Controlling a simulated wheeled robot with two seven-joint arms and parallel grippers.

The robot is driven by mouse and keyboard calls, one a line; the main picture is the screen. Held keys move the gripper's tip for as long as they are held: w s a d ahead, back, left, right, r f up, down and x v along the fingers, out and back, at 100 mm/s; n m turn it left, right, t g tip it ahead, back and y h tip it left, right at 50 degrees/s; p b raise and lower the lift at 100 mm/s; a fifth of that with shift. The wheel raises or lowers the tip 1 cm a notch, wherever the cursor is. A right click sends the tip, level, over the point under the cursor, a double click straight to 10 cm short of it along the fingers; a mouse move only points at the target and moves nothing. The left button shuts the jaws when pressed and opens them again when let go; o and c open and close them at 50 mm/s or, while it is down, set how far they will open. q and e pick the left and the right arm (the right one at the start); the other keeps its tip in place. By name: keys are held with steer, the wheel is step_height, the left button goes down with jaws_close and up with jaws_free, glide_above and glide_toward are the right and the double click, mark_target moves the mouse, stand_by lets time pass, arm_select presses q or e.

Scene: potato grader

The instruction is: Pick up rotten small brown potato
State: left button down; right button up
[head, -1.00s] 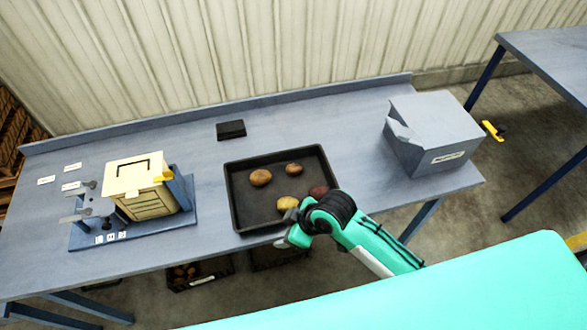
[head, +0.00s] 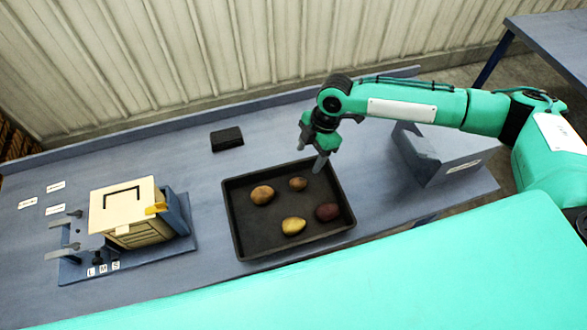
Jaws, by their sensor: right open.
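A black tray (head: 240,242) on the table holds several potatoes. The smallest brown one (head: 298,184) lies near the tray's back right; rot cannot be made out at this size. A larger brown potato (head: 262,194) lies to its left. A yellow potato (head: 293,226) lies at the front and a dark red one (head: 327,212) at the front right. My right gripper (head: 310,158) is open and empty, pointing down above the tray's back right edge, just up and right of the small brown potato. My left gripper is not in view.
A cream box-like device (head: 125,212) with levers stands at the left on a blue base. A black block (head: 227,139) lies behind the tray. A grey box (head: 440,160) stands at the right, partly hidden by my right arm. Table between device and tray is clear.

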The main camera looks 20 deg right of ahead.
steer(key=w+d, duration=0.1)
steer(key=p, duration=0.3)
glide_above(300, 180)
steer(key=w+d, duration=0.1)
steer(key=d, duration=0.1)
step_height(300, 180, down, 6)
steer(key=shift+w+f, duration=0.1)
steer(key=shift+f, duration=0.1)
steer(key=shift+a+f, duration=0.15)
steer(key=shift+f, duration=0.45)
steer(key=shift+a+f, duration=0.1)
steer(key=shift+f, duration=0.05)
steer(key=f+p, duration=0.1)
steer(key=a+f, duration=0.1)
steer(key=s+f+p, duration=0.1)
steer(key=shift+s+a+f+p, duration=0.1)
steer(key=shift+a+f+p, duration=0.05)
steer(key=shift+f+p, duration=0.15)
steer(key=shift+a+f, duration=0.1)
steer(key=shift+f, duration=0.4)
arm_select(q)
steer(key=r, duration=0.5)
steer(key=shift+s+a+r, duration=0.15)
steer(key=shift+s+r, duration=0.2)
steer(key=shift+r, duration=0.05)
arm_select(e)
steer(key=c, duration=1.1)
